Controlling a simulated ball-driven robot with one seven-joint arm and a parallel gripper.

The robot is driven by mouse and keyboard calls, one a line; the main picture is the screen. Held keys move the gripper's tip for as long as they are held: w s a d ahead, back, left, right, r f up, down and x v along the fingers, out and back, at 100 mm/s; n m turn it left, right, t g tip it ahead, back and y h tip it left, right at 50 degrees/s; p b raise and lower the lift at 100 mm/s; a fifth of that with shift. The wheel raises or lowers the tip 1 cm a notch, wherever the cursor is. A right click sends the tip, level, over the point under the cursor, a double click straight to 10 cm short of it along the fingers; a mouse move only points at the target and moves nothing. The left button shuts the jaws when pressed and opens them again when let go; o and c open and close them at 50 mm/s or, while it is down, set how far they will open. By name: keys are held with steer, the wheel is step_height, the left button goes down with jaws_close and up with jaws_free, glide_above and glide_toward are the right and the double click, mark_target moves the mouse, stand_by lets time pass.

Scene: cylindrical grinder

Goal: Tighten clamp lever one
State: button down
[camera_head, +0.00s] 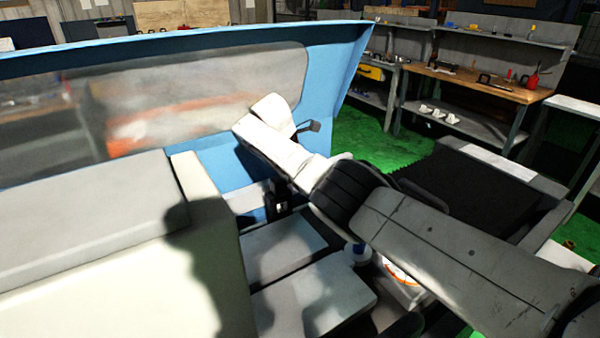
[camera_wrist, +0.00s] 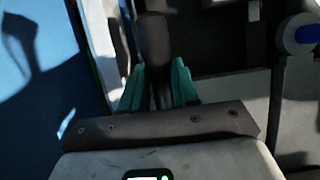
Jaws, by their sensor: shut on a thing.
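In the wrist view, my gripper (camera_wrist: 158,82) has its two teal fingers closed on either side of a dark, rounded lever handle (camera_wrist: 154,38), which I take to be clamp lever one. The handle stands lengthwise between the fingers, and its top end extends past the fingertips. Its base and pivot are hidden by the fingers and the gripper body. In the head view, my arm reaches across to the machine and hides the fingers and the lever.
A blue machine guard with a cloudy window (camera_head: 190,100) stands behind my arm. A pale machine housing (camera_head: 110,260) fills the left front. A workbench (camera_head: 480,85) with tools stands beyond the green floor.

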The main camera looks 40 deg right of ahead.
steer(key=c, duration=0.8)
jaws_free()
steer(key=shift+c, duration=0.2)
steer(key=shift+r, duration=0.1)
steer(key=s+b+v, duration=0.1)
steer(key=v, duration=0.9)
steer(key=shift+w+r, duration=0.35)
steer(key=shift+w, duration=0.15)
steer(key=shift+a, duration=0.15)
